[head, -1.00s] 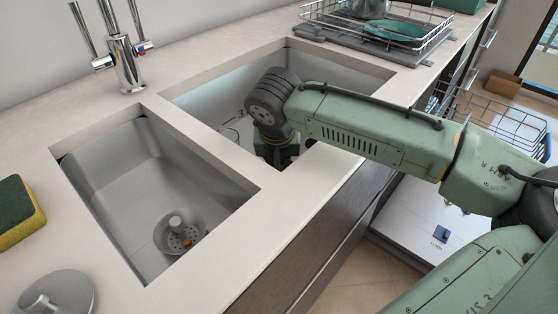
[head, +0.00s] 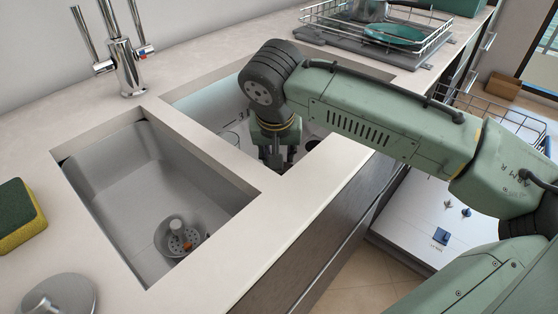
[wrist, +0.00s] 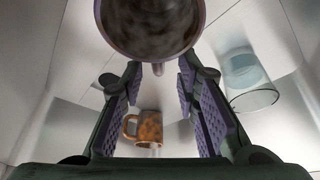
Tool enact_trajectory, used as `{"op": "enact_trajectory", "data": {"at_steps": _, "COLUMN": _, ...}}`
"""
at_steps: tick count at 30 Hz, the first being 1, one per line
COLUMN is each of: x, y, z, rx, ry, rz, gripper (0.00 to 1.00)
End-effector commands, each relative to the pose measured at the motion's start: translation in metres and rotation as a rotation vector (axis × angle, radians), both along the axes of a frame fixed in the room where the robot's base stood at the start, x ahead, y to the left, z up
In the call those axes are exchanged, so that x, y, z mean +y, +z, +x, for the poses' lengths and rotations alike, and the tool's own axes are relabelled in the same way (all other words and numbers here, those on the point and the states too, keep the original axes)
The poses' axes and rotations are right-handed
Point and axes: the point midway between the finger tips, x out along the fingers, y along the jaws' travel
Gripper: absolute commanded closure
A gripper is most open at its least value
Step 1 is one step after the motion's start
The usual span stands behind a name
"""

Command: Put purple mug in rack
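My gripper (head: 276,160) points down into the right-hand sink basin. In the wrist view its fingers (wrist: 160,75) are open, with a gap between the tips. A mug with a dark inside and a purplish rim (wrist: 150,25) shows large at the top of the wrist view, just beyond the fingertips. A small part like its handle points down between the tips; I cannot see whether they touch it. In the head view this mug is not clearly seen. The wire dish rack (head: 437,44) stands on the counter beyond the basin, holding a green plate (head: 395,34) and a metal pot.
An orange-brown mug (wrist: 148,128) and a clear glass (wrist: 250,80) are also in the basin. The left basin (head: 140,190) holds a drain strainer. A tall tap (head: 125,60) and a sponge (head: 18,215) are at left. A wire basket (head: 505,120) is low at right.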

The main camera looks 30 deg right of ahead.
Motion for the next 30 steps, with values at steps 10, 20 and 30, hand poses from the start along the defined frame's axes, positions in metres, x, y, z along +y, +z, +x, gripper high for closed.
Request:
{"op": "enact_trajectory", "data": {"at_steps": 10, "x": 0.012, "y": 0.054, "z": -0.017, "rx": -0.001, "ry": 0.000, "rz": 0.000, "gripper": 0.71}}
{"op": "enact_trajectory", "data": {"at_steps": 20, "x": 0.014, "y": 0.060, "z": -0.020, "rx": 0.001, "ry": 0.000, "rz": 0.001, "gripper": 0.71}}
{"op": "enact_trajectory", "data": {"at_steps": 30, "x": 0.014, "y": 0.063, "z": -0.020, "rx": 0.000, "ry": 0.001, "rz": 0.000, "gripper": 0.71}}
